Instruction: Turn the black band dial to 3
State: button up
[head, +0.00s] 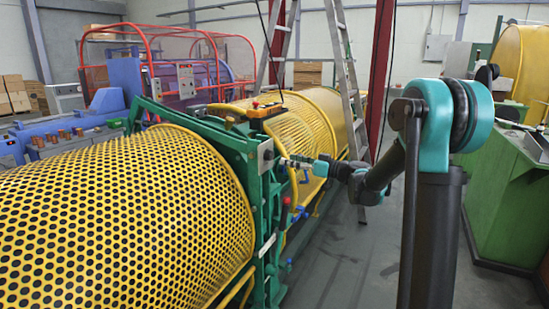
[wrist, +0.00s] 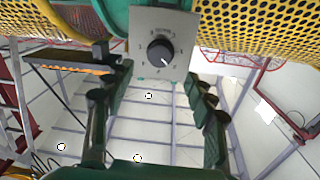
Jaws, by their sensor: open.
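The black band dial (wrist: 160,53) is a round black knob on a pale grey plate (wrist: 178,26) in the wrist view. Its light pointer mark points toward the lower right of that picture. Marks ring the knob, but they are too small to read surely. The plate also shows edge-on in the head view (head: 265,155), on the green frame; the knob is hard to make out there. My gripper (wrist: 158,84) is open, with one finger on each side below the dial in the wrist view and nothing between them. In the head view my gripper (head: 288,163) is close to the plate.
The green frame (head: 258,205) stands between yellow perforated guards (head: 120,215). A red-knobbed lever (head: 286,201) and blue handle (head: 300,213) are just below my gripper. A stepladder (head: 345,75) stands behind. Grey floor (head: 370,265) is open to the right of the machine.

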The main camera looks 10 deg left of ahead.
aim_at(272, 155)
jog(key=x, duration=0.7)
jog(key=shift+w+a, duration=0.15)
jog(key=shift+a, duration=0.2)
jog(key=c, duration=1.2)
